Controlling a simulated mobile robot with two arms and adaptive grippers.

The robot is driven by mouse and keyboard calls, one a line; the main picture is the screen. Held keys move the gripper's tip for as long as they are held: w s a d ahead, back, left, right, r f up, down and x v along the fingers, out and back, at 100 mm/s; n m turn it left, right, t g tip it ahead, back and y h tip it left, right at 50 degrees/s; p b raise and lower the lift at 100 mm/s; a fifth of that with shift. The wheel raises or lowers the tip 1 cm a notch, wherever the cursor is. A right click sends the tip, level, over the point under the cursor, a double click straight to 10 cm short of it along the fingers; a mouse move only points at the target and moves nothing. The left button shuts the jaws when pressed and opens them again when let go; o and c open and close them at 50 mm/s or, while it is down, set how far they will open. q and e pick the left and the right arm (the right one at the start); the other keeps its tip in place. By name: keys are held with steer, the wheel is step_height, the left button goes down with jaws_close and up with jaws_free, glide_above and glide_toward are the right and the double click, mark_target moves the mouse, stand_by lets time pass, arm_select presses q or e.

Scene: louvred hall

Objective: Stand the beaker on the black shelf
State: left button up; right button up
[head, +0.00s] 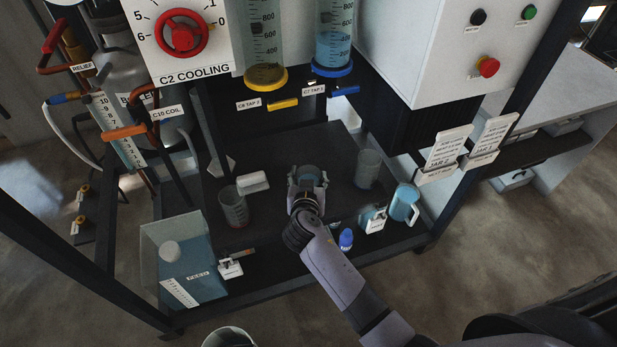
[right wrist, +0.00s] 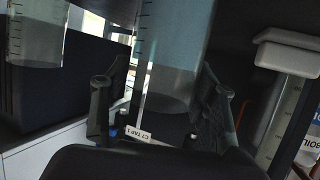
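A clear beaker with blue-grey liquid (head: 309,173) stands upright between the fingers of my right gripper (head: 307,184). In the right wrist view the beaker (right wrist: 172,62) fills the space between the two fingers (right wrist: 160,100), which seem to touch its sides. The black shelf (head: 330,146) is the dark deck under the measuring cylinders. I cannot tell whether the beaker's base touches it, as the gripper hides the base. My left gripper is out of view.
A clear vessel (head: 368,169) stands right of the gripper, a grey beaker (head: 233,208) and white block (head: 253,182) left. A blue jug (head: 404,204), blue bottle (head: 346,239) and blue-filled tank (head: 190,265) are near the front. Tap handles (head: 283,104) hang above.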

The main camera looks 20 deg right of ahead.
steer(key=shift+o, duration=1.4)
steer(key=shift+r, duration=0.1)
steer(key=shift+r+p, duration=0.25)
steer(key=shift+p, duration=0.1)
steer(key=v, duration=1.2)
steer(key=shift+b, duration=0.35)
steer(key=shift+f, duration=0.15)
